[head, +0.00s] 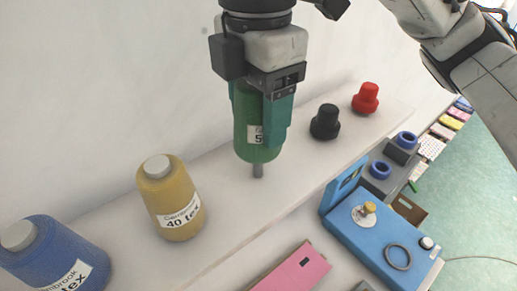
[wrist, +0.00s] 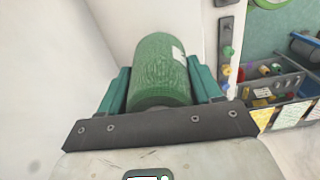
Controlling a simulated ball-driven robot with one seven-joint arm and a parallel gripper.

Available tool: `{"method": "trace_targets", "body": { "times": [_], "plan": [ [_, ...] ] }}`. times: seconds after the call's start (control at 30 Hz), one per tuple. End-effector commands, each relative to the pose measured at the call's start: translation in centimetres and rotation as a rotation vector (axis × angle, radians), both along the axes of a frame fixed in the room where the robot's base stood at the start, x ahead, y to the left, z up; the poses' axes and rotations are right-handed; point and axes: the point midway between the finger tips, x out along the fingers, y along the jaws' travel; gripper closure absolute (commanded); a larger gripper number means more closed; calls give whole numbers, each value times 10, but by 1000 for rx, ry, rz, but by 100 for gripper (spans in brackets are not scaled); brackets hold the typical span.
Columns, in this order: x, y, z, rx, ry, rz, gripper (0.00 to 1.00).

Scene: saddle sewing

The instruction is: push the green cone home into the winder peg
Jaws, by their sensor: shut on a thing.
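The green cone (head: 252,145) hangs upright below my gripper (head: 262,122), with a white label partly covered by a teal finger. My gripper is shut on it, one finger on each side. The wrist view shows the green cone (wrist: 161,72) between the two teal fingers. A blue machine (head: 375,245) to the right carries a small yellow-topped part (head: 369,208); I cannot tell if this is the winder.
A yellow cone (head: 172,205) and a blue cone (head: 60,260) stand to the left on the pale shelf. A pink box (head: 295,272) lies in front. A pale wall is close behind.

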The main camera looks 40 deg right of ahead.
Motion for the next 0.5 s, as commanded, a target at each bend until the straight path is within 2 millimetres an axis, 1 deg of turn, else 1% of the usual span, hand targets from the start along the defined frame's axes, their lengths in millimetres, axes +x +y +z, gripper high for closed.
{"method": "trace_targets", "body": {
  "times": [0.5],
  "plan": [
    [0, 0, 16, 0, 0, 0, 73]
  ]
}}
